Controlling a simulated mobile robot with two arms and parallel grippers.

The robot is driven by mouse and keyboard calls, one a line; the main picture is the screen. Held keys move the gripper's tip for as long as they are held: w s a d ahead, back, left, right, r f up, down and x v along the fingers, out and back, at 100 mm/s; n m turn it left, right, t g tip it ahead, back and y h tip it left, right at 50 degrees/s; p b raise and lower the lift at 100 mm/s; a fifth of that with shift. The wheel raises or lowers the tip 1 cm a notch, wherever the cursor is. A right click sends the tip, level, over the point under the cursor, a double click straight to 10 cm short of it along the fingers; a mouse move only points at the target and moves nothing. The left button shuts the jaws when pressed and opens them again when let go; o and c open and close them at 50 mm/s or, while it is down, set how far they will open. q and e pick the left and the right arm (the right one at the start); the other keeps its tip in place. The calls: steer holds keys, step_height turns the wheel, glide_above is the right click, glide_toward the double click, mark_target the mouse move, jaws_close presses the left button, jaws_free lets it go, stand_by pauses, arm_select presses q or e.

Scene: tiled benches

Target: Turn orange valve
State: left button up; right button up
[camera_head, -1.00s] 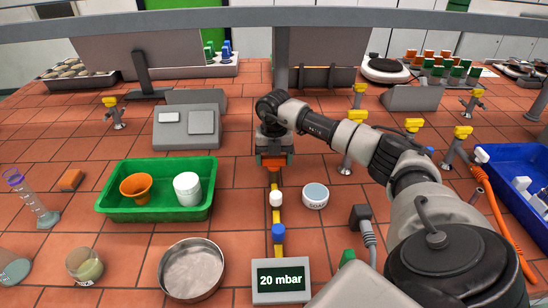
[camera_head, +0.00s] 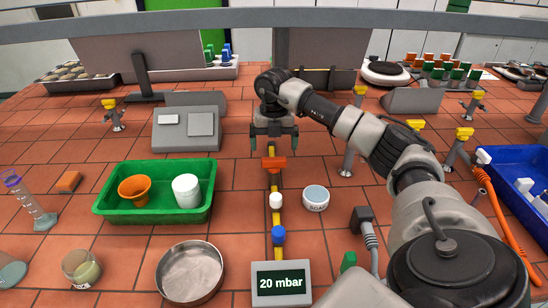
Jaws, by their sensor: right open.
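The orange valve (camera_head: 274,163) is a small orange handle on a yellow pipe (camera_head: 277,184) in the middle of the bench. Its handle lies crosswise to the pipe. A white valve (camera_head: 276,200) and a blue valve (camera_head: 278,235) sit nearer on the same pipe, which leads to a display (camera_head: 281,283) reading 20 mbar. My right gripper (camera_head: 274,142) is open and empty just above and behind the orange valve, fingers pointing down on either side of the pipe line. It appears apart from the handle. My left gripper is not in view.
A green tray (camera_head: 152,215) with an orange pot and a white jar stands to the left. A metal bowl (camera_head: 190,272) is at the front. Yellow-topped taps stand behind my right arm.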

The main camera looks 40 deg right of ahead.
mark_target(274, 159)
step_height(274, 159, up, 5)
steer(key=shift+r+b, duration=0.1)
steer(key=shift+b, duration=0.2)
stand_by(0.4)
